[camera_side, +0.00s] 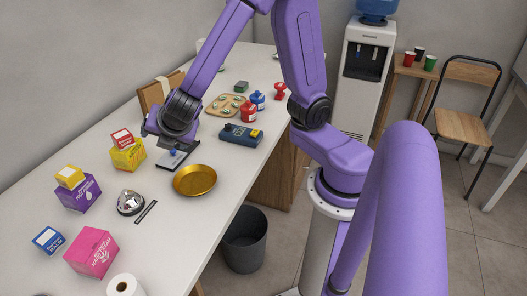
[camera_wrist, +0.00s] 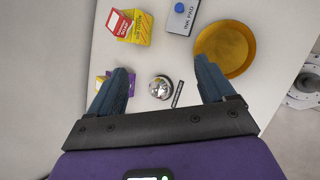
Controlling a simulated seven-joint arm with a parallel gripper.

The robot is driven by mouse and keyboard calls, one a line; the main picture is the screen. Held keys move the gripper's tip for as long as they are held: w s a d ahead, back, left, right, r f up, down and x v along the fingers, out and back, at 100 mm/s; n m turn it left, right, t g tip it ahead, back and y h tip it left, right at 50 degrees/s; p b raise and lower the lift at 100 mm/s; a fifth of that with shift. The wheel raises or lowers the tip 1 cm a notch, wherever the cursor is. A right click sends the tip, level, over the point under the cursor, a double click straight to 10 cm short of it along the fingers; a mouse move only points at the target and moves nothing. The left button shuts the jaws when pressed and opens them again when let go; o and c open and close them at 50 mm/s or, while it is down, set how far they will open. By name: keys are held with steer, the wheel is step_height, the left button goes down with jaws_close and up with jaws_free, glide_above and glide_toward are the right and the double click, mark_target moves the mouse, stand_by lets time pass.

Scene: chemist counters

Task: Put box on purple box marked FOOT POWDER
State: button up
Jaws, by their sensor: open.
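In the side view a purple box (camera_side: 77,197) stands at the left of the counter, with a small yellow box (camera_side: 69,177) on top. Its lettering is too small to read. A small red box (camera_side: 122,138) sits on a larger yellow box (camera_side: 129,159) farther back. A blue box (camera_side: 48,240) and a pink box (camera_side: 92,252) stand nearer the front. In the wrist view my gripper (camera_wrist: 163,68) is wide open and empty, above the counter. Its left finger partly hides the purple box (camera_wrist: 131,82). The red box (camera_wrist: 113,22) and larger yellow box (camera_wrist: 136,31) lie beyond that finger.
A silver bell (camera_side: 130,202), a dark strip (camera_side: 146,212), a gold bowl (camera_side: 195,181) and an ink pad (camera_side: 172,160) lie right of the boxes. A paper roll (camera_side: 124,286) stands at the front edge. A blue device (camera_side: 241,136) and bottles stand farther back.

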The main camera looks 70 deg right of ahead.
steer(key=s+d+m+g+y, duration=0.1)
steer(key=s+m+g, duration=0.3)
steer(key=s, duration=0.7)
steer(key=s+d+m+g+y, duration=0.1)
steer(key=s+m+g+y, duration=0.2)
steer(key=s, duration=0.9)
steer(key=shift+s+d+r+m+g+y, duration=0.2)
steer(key=shift+d+m+g+y, duration=0.15)
steer(key=shift+m, duration=0.75)
